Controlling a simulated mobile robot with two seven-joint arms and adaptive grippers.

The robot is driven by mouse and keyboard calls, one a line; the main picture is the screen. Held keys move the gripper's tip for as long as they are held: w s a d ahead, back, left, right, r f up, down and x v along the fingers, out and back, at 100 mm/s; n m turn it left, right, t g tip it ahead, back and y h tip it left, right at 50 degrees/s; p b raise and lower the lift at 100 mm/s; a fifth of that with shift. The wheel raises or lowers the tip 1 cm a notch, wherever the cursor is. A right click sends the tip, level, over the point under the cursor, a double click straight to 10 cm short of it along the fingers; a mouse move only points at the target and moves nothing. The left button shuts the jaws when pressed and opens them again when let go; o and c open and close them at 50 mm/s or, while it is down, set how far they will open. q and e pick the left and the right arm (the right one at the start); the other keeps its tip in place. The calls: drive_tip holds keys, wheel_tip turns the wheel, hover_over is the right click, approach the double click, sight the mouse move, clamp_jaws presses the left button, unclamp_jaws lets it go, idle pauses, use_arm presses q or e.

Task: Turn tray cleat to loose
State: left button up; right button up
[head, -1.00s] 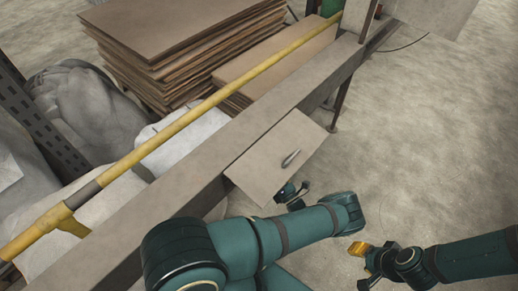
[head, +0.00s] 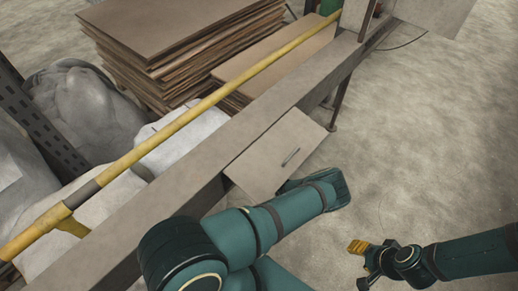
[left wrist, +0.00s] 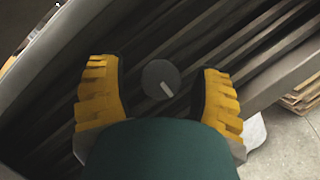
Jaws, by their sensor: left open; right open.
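A round dark knob (left wrist: 160,78) with a pale pointer mark shows in the left wrist view; it looks like the tray cleat. My left gripper (left wrist: 160,72) is open, with one yellow finger on each side of the knob and gaps between. In the head view this gripper is hidden behind my forearm. A flat tan tray (head: 268,160) juts from the side of the long beam, with a thin dark slot or bar (head: 290,156) on its face. My right gripper (head: 362,264) is open and empty over the floor at lower right.
The long beam (head: 190,190) and a yellow pole (head: 200,108) run diagonally. Stacked boards (head: 180,50) and pale sacks (head: 185,140) lie beyond. Dark ribs (left wrist: 200,40) surround the knob. The floor (head: 430,140) at right is clear.

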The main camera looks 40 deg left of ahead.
use_arm(q)
clamp_jaws()
drive_tip(key=shift+f+n, duration=0.1)
drive_tip(key=shift+n, duration=0.2)
drive_tip(key=shift+n+g+y+b, duration=0.4)
drive_tip(key=shift+n+y+b, duration=0.15)
drive_tip(key=shift+n, duration=0.55)
drive_tip(key=shift+n+g+y, duration=0.35)
drive_tip(key=shift+n+g, duration=0.45)
drive_tip(key=shift+n, duration=0.85)
drive_tip(key=shift+n+g+y, duration=0.3)
drive_tip(key=shift+n+g, duration=0.5)
drive_tip(key=shift+n, duration=0.85)
drive_tip(key=shift+w+n, duration=0.1)
drive_tip(key=shift+n, duration=0.2)
unclamp_jaws()
